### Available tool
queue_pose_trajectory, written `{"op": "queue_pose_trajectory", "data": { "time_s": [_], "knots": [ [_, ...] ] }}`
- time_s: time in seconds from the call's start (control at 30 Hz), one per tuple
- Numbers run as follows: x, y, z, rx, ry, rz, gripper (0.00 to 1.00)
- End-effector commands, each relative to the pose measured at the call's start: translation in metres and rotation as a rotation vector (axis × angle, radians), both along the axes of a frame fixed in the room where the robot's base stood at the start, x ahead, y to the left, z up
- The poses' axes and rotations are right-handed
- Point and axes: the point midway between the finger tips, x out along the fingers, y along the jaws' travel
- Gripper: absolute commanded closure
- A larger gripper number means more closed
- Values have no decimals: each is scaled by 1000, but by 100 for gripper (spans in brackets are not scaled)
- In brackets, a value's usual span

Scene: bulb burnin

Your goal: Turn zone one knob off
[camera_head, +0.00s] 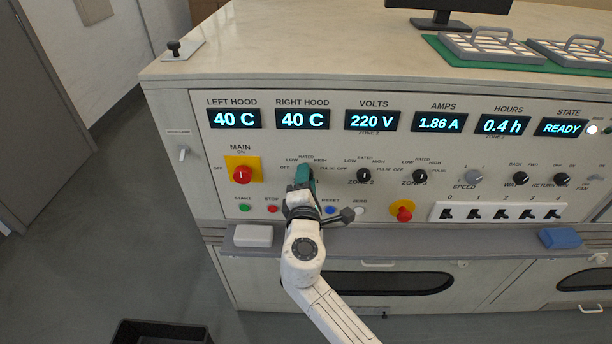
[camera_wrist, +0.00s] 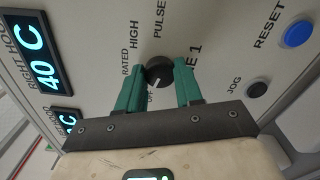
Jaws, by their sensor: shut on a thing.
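The zone one knob (camera_wrist: 158,72) is round and black. In the wrist view it sits between the green fingertips of my gripper (camera_wrist: 160,82), which is shut on it. A pale mark on the knob's lower side appears to point toward the OFF lettering. RATED, HIGH and PULSE also show around the knob; the LOW label is hidden by a finger. In the head view my gripper (camera_head: 304,177) is at the panel under the RIGHT HOOD display, and its fingers hide the knob there.
The zone two knob (camera_head: 364,175) and zone three knob (camera_head: 420,176) are to the right. The red MAIN switch (camera_head: 242,174) on its yellow plate is to the left. A grey ledge (camera_head: 390,240) runs under the panel.

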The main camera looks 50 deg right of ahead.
Motion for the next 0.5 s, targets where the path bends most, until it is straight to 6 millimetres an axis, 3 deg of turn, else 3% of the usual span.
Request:
{"op": "queue_pose_trajectory", "data": {
  "time_s": [0.5],
  "knots": [
    [1,2,-2,-83,111,5,95]
  ]
}}
